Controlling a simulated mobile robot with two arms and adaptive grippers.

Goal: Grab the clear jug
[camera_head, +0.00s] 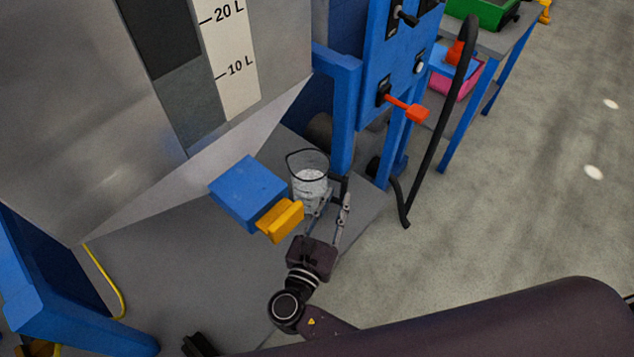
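The clear jug (309,186) stands upright on the grey base plate under the big metal hopper. It has a dark rim and a dark handle on its right side. My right gripper (335,198) is at the front right of the jug, by the handle. Its two fingers are apart, with the left one overlapping the jug's lower right side and the right one outside the handle. I cannot tell whether they touch the jug. A dark part (198,345) at the bottom edge may be my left gripper, mostly cut off.
A blue block with a yellow handle (280,221) sits close left of the jug. A blue post (344,115) and a panel with a red lever (405,107) rise behind it. A black hose (433,135) hangs to the right. Open floor lies at the right.

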